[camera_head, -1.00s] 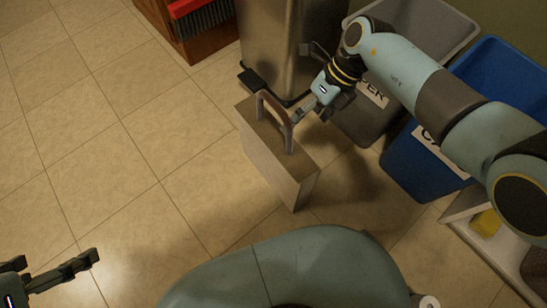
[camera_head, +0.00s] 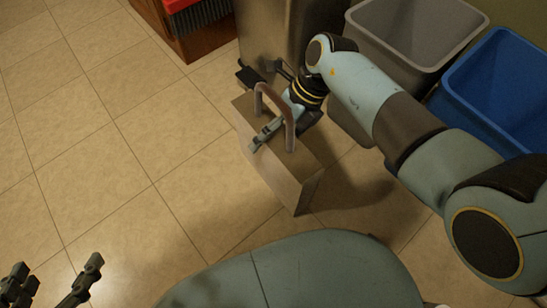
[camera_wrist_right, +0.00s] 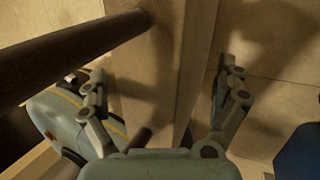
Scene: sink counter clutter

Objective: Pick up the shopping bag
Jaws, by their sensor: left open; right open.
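The shopping bag (camera_head: 300,188) is a boxy beige bag standing upright on the floor, with a brown arched handle (camera_head: 289,118) on top. My right gripper (camera_head: 268,134) is open at the handle; a finger shows in the handle's opening, just above the bag's top. In the right wrist view the open fingers (camera_wrist_right: 165,92) spread on either side of the bag's top (camera_wrist_right: 145,85), and the dark handle (camera_wrist_right: 70,58) crosses the upper left, not gripped. Whether a finger touches the bag is unclear. My left gripper (camera_head: 57,266) is open and empty at the lower left, far from the bag.
A metal bin (camera_head: 275,35) stands just behind the bag. A grey bin (camera_head: 368,48) and a blue bin (camera_head: 470,92) stand to the right, partly behind my right arm. A red-topped brush (camera_head: 205,12) is at the upper edge. The tiled floor (camera_head: 110,150) to the left is clear.

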